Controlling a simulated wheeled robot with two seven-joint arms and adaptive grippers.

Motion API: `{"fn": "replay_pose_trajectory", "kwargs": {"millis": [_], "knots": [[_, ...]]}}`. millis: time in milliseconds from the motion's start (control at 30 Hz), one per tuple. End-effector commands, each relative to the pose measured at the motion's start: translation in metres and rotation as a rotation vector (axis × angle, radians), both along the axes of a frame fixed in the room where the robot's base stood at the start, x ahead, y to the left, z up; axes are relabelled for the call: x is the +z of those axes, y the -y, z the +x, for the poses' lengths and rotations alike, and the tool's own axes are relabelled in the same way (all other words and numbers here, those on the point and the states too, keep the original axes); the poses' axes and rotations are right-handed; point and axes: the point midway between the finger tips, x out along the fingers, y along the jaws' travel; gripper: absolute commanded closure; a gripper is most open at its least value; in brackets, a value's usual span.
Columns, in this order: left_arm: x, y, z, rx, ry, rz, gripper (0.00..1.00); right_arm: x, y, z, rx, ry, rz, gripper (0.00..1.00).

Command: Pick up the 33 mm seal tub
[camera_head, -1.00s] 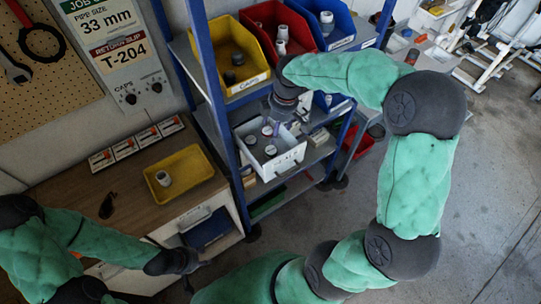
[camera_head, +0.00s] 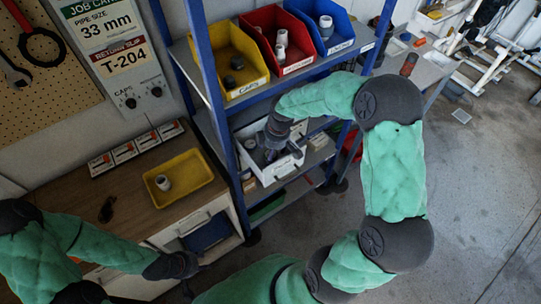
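The white bin (camera_head: 284,170) stands on the middle shelf of the blue rack. In the earlier frame it shows several small round tubs with dark tops. Now one tub (camera_head: 250,143) shows at its left side, and my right gripper and wrist cover most of the others. I cannot read a size on any tub. My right gripper (camera_head: 271,153) points down into the bin. Its fingers are too small and dark to tell what is between them. My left gripper (camera_head: 190,266) hangs low in front of the workbench, away from the bin, and its fingers are unclear.
Yellow (camera_head: 262,81), red (camera_head: 302,65) and blue (camera_head: 343,43) bins stand on the shelf above. A yellow tray (camera_head: 205,178) with a pale fitting (camera_head: 163,182) lies on the workbench (camera_head: 60,195). A sign (camera_head: 105,22) reads 33 mm. Blue posts flank the white bin.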

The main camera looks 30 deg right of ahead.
Motion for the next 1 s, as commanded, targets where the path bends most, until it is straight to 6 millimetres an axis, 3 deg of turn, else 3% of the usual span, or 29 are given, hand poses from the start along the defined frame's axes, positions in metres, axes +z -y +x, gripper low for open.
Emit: {"fn": "replay_pose_trajectory", "kwargs": {"millis": [267, 433, 833, 1000], "knots": [[0.000, 0.000, 0.000, 0.000, 0.000, 0.000, 0.60, -0.003, 0.000, 0.001, 0.000, 0.001, 0.000, 0.26], [0.000, 0.000, 0.000, 0.000, 0.000, 0.000, 0.60, -0.002, 0.000, 0.001, 0.000, 0.001, 0.000, 0.74], [0.000, 0.000, 0.000, 0.000, 0.000, 0.000, 0.60, -0.001, 0.000, 0.001, 0.000, 0.002, -0.001, 0.76], [0.000, 0.000, 0.000, 0.000, 0.000, 0.000, 0.60, 0.019, 0.000, 0.002, 0.000, 0.006, -0.001, 0.76]]}}
